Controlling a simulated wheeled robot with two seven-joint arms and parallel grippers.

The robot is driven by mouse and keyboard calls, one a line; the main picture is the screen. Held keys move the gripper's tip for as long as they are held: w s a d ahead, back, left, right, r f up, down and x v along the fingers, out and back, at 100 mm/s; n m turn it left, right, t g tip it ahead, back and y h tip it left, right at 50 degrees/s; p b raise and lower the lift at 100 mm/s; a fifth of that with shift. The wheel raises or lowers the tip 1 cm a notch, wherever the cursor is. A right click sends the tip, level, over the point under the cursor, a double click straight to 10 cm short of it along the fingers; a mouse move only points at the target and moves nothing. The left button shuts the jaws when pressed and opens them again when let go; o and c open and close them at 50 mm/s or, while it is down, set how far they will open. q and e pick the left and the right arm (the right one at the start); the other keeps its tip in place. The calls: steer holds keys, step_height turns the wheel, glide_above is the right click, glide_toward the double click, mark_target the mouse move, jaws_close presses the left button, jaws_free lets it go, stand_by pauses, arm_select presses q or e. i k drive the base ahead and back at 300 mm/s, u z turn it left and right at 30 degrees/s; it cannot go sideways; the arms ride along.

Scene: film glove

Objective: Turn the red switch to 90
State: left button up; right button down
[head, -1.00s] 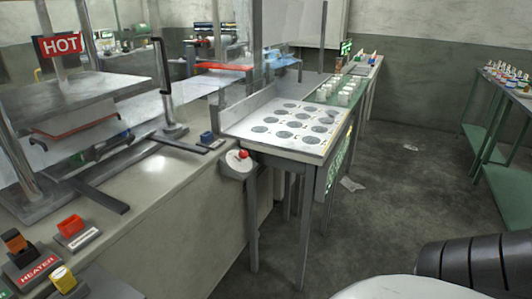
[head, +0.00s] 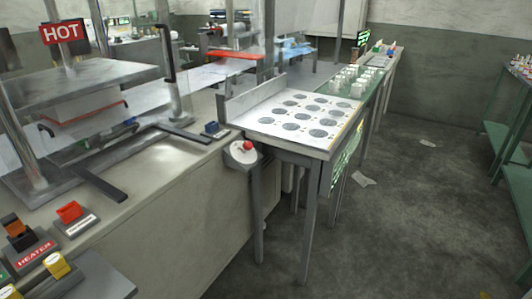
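A red switch (head: 69,211) sits on a small base with a white label at the lower left of the head view, on the pale machine bench. The label is too small to read. A round pale dial with a red knob (head: 248,145) is fixed near the right corner of the bench, beside the white table; its markings are too small to read. I cannot tell which of the two red controls is the task's switch. Neither of my grippers is in view.
An orange switch (head: 14,224) marked HEATER and a yellow switch (head: 56,265) stand near the red one. A press with a HOT sign (head: 62,33) is behind them. A white table (head: 290,122) with dark discs stands right of the bench. The floor (head: 400,210) at right is mostly clear.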

mark_target(248, 145)
steer(key=z, duration=1.45)
steer(key=i, duration=1.25)
steer(key=u, duration=3.15)
